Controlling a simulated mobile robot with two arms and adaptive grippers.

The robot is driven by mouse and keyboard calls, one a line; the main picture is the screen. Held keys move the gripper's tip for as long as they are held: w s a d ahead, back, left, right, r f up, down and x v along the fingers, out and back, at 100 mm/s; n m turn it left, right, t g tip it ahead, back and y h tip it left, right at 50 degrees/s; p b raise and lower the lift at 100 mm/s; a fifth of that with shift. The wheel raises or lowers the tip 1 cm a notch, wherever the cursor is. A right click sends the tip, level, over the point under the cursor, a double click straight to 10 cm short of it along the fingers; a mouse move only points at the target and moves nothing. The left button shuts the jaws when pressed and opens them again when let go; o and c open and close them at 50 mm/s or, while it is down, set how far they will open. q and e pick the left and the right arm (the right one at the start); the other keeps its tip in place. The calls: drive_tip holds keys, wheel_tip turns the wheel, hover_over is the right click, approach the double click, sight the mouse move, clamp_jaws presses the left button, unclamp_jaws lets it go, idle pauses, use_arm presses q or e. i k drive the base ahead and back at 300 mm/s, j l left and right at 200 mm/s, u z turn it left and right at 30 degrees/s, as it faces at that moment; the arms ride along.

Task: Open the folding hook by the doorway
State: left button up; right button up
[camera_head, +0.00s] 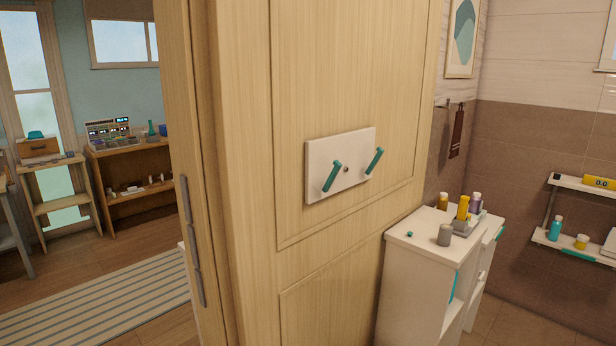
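A white rectangular plate (324,156) is fixed to the light wooden panel beside the doorway, near the middle of the head view. Two teal hooks stand on it: a left hook (332,177) and a right hook (374,161). Both look like slanted rods, with their upper ends tilted to the right. I cannot tell from this view how far either hook is folded out. Nothing hangs on the hooks. Neither of my grippers is in view.
A white cabinet (412,262) with bottles on top stands right of the panel, below the hooks. Wall shelves (567,245) are at the far right. Left of the panel, the doorway shows a striped rug (100,305) and wooden shelving (135,205). The space before the plate looks clear.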

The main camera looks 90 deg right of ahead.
sight(338, 166)
drive_tip(key=i+z, duration=0.2)
drive_tip(key=z, duration=0.2)
drive_tip(key=i+z, duration=0.2)
drive_tip(key=z, duration=0.2)
drive_tip(key=i+z, duration=0.2)
drive_tip(key=z, duration=0.2)
drive_tip(key=i+j+z, duration=0.15)
drive_tip(key=z, duration=0.3)
drive_tip(key=i+j+z, duration=0.2)
drive_tip(key=z, duration=0.2)
drive_tip(key=i+z, duration=0.15)
drive_tip(key=z, duration=0.25)
drive_tip(key=i+j+z, duration=0.15)
drive_tip(key=z, duration=0.25)
drive_tip(key=i+j+z, duration=0.1)
drive_tip(key=z, duration=0.3)
drive_tip(key=i+j+z, duration=0.2)
drive_tip(key=z, duration=0.25)
drive_tip(key=i+j+z, duration=0.1)
drive_tip(key=j+z, duration=0.15)
drive_tip(key=z, duration=0.15)
